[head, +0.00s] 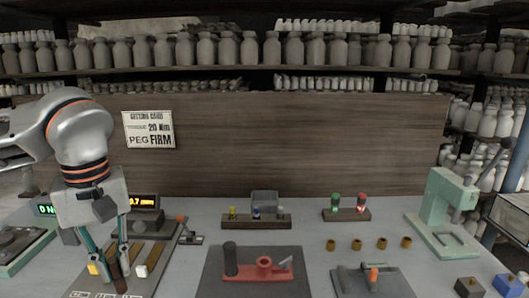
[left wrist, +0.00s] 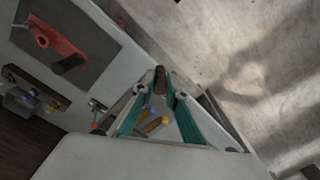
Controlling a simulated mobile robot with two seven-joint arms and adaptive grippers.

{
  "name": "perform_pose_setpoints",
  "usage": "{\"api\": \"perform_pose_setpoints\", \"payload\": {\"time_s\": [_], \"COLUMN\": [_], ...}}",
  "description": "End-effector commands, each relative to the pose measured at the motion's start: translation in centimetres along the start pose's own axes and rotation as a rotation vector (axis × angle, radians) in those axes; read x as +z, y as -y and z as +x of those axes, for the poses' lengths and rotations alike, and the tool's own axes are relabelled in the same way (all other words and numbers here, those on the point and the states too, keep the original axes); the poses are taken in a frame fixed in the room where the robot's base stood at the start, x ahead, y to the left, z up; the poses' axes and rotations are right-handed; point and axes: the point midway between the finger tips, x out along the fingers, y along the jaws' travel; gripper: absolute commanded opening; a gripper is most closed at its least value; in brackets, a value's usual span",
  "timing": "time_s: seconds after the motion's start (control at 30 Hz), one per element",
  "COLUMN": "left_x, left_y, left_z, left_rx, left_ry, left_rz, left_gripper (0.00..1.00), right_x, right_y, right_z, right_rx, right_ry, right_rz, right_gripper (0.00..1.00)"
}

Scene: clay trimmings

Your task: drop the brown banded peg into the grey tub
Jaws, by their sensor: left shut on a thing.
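My left gripper (head: 115,272) is at the lower left of the head view, pointing down over a board. It is shut on the brown peg (left wrist: 160,79), which shows between the teal fingertips in the left wrist view (left wrist: 161,94). In the head view the peg (head: 114,268) is partly hidden by the fingers, and its bands are too small to make out. The grey tub (head: 264,197) stands at the back middle of the table, behind a small rack, well to the right of my gripper. My right gripper is not in view.
The rack (head: 257,222) holds small coloured pegs in front of the tub. A red fixture (head: 262,270) on a dark mat, brass bushings and a green press (head: 436,211) stand to the right.

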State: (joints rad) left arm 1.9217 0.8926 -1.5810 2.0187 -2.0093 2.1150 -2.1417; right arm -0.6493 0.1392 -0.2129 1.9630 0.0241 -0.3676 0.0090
Motion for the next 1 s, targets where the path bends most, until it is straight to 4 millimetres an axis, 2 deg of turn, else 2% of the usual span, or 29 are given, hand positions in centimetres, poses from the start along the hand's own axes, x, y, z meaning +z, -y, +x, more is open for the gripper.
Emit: {"api": "perform_pose_setpoints", "payload": {"time_s": [0.3, 0.43, 0.6, 1.0], "left_x": [-0.7, -0.4, -0.2, -0.3], "left_y": [-2.1, -2.5, -2.7, -2.8], "left_z": [10.9, 14.1, 15.6, 15.6], "left_rx": [-0.004, 0.003, 0.009, 0.009], "left_ry": [0.006, 0.006, 0.007, 0.005], "left_rz": [0.393, 0.517, 0.583, 0.585], "left_gripper": [0.00, 0.00, 0.00, 0.00], "right_x": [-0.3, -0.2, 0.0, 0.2], "right_y": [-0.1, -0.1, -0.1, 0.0], "right_z": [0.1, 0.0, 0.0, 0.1], "right_rx": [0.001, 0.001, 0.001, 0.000], "right_ry": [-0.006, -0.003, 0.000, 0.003], "right_rz": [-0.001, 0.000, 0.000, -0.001], "right_gripper": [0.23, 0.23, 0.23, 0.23]}}
